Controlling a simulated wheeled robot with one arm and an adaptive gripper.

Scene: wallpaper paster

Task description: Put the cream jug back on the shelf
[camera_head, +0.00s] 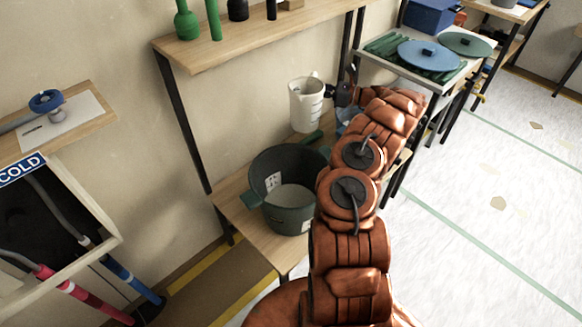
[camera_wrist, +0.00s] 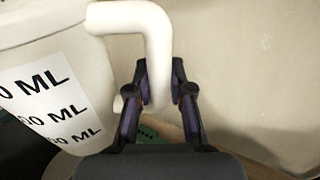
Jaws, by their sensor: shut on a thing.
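The cream jug (camera_head: 307,103) is a tall measuring jug with a white label, held in the air below the upper shelf (camera_head: 235,50). It looks roughly upright. My gripper (camera_head: 342,95) is at its right side. In the wrist view the jug (camera_wrist: 105,68) fills the left, with "ML" marks on its label. There my gripper (camera_wrist: 160,88) is shut on the lower part of the jug's handle, one finger on each side. The upper shelf carries green bottles (camera_head: 187,22) and dark containers (camera_head: 238,9); a bare stretch of it shows below them.
A dark green bucket (camera_head: 262,175) stands on the lower wooden shelf (camera_head: 262,232), below the jug. A green object (camera_head: 308,139) lies behind it. A black post (camera_head: 182,122) supports the upper shelf at the left. A table with lids (camera_head: 430,55) stands at the right.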

